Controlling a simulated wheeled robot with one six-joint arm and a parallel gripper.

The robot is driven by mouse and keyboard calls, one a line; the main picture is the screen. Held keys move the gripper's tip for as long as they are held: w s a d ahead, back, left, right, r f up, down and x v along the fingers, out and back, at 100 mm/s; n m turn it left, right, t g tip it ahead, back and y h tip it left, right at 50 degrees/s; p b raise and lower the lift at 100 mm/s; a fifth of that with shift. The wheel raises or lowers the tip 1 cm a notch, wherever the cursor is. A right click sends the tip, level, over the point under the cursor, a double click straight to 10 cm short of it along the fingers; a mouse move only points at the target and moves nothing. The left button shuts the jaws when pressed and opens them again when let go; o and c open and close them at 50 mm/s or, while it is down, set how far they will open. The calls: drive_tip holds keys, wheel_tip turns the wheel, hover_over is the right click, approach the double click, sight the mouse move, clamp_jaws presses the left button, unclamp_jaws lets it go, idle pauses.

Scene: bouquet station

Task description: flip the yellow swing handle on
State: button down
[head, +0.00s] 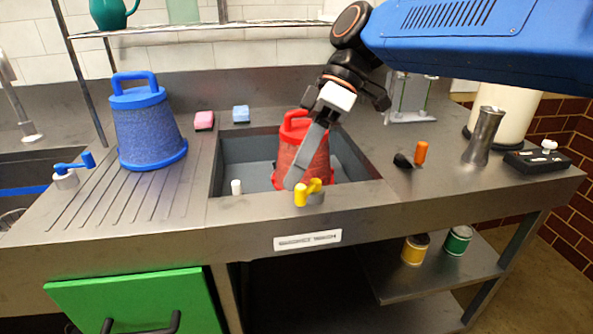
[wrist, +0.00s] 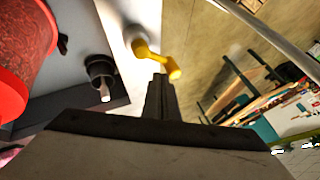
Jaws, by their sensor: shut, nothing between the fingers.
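The yellow swing handle (head: 301,196) is on a short metal base at the front rim of the counter, just in front of the sunken basin. In the wrist view the yellow handle (wrist: 158,58) is a bar with a thick knob at its end, and the knob is right by my fingertips. My gripper (head: 291,184) is shut and empty, pointing down beside the handle on its left. In the wrist view my gripper (wrist: 160,82) shows as narrow dark fingers. I cannot tell whether they touch the knob.
A red bucket (head: 318,160) stands in the basin (head: 232,150) behind my fingers. A blue bucket (head: 150,130) and a blue-handled valve (head: 70,170) are on the left. An orange-handled lever (head: 421,153), a metal vase (head: 484,135) and a black box (head: 537,160) are on the right.

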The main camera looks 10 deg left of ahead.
drive_tip(key=shift+a, duration=0.1)
idle(0.7)
drive_tip(key=shift+w+a, duration=0.25)
drive_tip(key=w+a, duration=0.1)
drive_tip(key=w+a+r, duration=0.1)
drive_tip(key=w, duration=0.1)
drive_tip(key=shift+w+a, duration=0.15)
drive_tip(key=shift+a, duration=0.15)
drive_tip(key=w+r, duration=0.4)
drive_tip(key=r, duration=0.3)
drive_tip(key=shift+w+a, duration=0.3)
drive_tip(key=shift+w, duration=0.1)
